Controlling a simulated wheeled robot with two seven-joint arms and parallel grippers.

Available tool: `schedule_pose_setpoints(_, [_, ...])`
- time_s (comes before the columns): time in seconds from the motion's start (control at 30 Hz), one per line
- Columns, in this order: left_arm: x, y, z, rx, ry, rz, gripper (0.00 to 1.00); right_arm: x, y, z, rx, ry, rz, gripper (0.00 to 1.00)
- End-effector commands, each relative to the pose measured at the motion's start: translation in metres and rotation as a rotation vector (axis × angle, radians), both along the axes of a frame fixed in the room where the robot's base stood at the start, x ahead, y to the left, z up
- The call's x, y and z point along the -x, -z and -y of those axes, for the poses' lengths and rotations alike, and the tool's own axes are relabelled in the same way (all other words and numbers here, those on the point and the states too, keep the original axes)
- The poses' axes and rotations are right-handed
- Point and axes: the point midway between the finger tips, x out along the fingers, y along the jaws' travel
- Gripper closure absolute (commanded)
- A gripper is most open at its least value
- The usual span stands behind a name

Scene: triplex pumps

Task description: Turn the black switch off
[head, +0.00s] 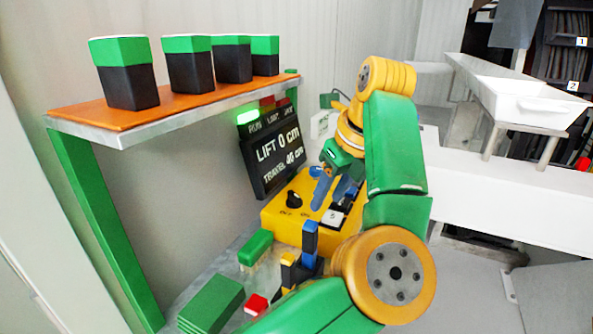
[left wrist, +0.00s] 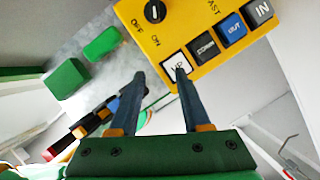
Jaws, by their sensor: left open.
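The black switch is a round knob (head: 294,199) on the yellow control box (head: 283,228), with OFF and ON lettered beside it. In the left wrist view the knob (left wrist: 155,11) sits at the top edge with a short white mark; I cannot tell which label it points to. My left gripper (head: 324,187) hangs over the box from above, fingers pointing down. In the left wrist view its fingers (left wrist: 160,79) are apart and empty; the right fingertip overlaps the white UP button (left wrist: 175,65). I cannot tell whether it touches. My right gripper is not in view.
Black and blue buttons (left wrist: 231,27) continue the row. A dark display (head: 275,150) reads LIFT 0 cm. Green blocks (head: 256,247), a red block (head: 256,304) and blue and yellow upright pieces (head: 310,238) stand close by. Several black-green cups stand on the orange shelf (head: 90,116).

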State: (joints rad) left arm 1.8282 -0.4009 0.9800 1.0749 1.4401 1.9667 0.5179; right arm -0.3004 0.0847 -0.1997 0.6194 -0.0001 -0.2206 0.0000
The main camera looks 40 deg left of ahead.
Motion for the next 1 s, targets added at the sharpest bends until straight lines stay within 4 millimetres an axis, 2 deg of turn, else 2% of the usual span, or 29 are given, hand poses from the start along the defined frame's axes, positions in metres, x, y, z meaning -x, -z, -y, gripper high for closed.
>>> schedule_pose_setpoints(0.03, [0.000, -0.018, -0.006, -0.003, -0.005, -0.004, 0.53, 0.000, -0.033, 0.000, 0.000, 0.000, 0.000, 0.50])
schedule_pose_setpoints(0.07, [0.000, -0.018, -0.010, -0.007, -0.005, -0.002, 0.53, 0.000, -0.040, 0.000, 0.000, 0.000, 0.000, 0.50])
schedule_pose_setpoints(0.2, [-0.008, -0.008, -0.045, -0.006, -0.002, 0.001, 0.53, 0.000, -0.046, 0.000, 0.000, 0.001, 0.000, 0.50])
schedule_pose_setpoints(0.37, [-0.015, -0.008, -0.080, -0.007, -0.002, -0.001, 0.53, 0.000, -0.061, -0.001, -0.002, 0.002, 0.001, 0.50])
schedule_pose_setpoints(0.4, [-0.017, 0.000, -0.085, -0.007, -0.001, 0.000, 0.53, 0.000, -0.059, -0.002, -0.003, 0.002, 0.000, 0.50])
schedule_pose_setpoints(0.5, [-0.018, 0.022, -0.091, -0.008, -0.002, 0.000, 0.53, 0.000, -0.056, -0.003, -0.006, 0.003, 0.001, 0.50])
schedule_pose_setpoints(0.63, [-0.019, 0.037, -0.097, -0.008, 0.000, 0.001, 0.53, 0.000, -0.058, -0.005, -0.008, 0.002, 0.001, 0.50])
schedule_pose_setpoints(1.0, [-0.020, 0.044, -0.099, -0.009, 0.000, 0.003, 0.53, -0.001, -0.058, -0.005, -0.008, 0.002, 0.001, 0.50])
